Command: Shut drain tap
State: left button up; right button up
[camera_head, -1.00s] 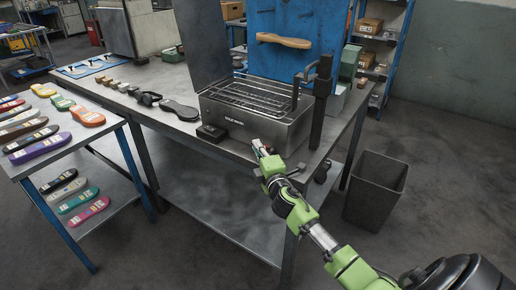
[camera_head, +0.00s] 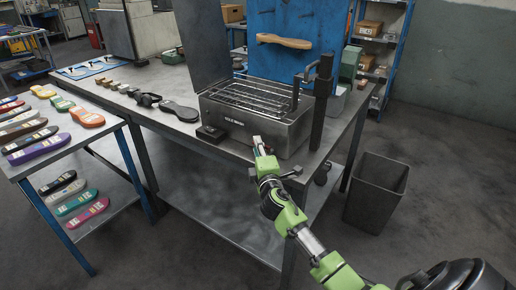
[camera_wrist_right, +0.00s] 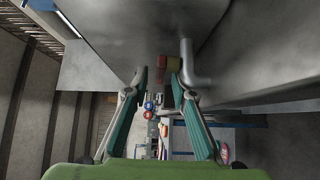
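The steel sole-wash tank (camera_head: 245,122) stands on the workbench with a wire rack in its top. In the right wrist view a red piece (camera_wrist_right: 162,68) and a brass-coloured tap body (camera_wrist_right: 174,64) sit beside a bent grey pipe (camera_wrist_right: 192,68); I take these for the drain tap. My right gripper (camera_head: 260,145) is at the tank's front, low by the bench edge. In the wrist view its fingers (camera_wrist_right: 157,82) are apart, with the red piece just beyond the gap between the tips. I see no contact. In the head view the gripper largely hides the tap. My left gripper is not in view.
A black post (camera_head: 321,105) stands at the tank's right. A small dark box (camera_head: 211,133) and a dark sole (camera_head: 180,110) lie left of it. A grey bin (camera_head: 376,190) stands on the floor at right. Coloured soles lie on the left table (camera_head: 102,140).

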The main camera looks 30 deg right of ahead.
jog(key=shift+s, duration=0.1)
jog(key=v, duration=1.1)
jog(key=shift+s+a, duration=0.25)
jog(key=shift+s, duration=0.1)
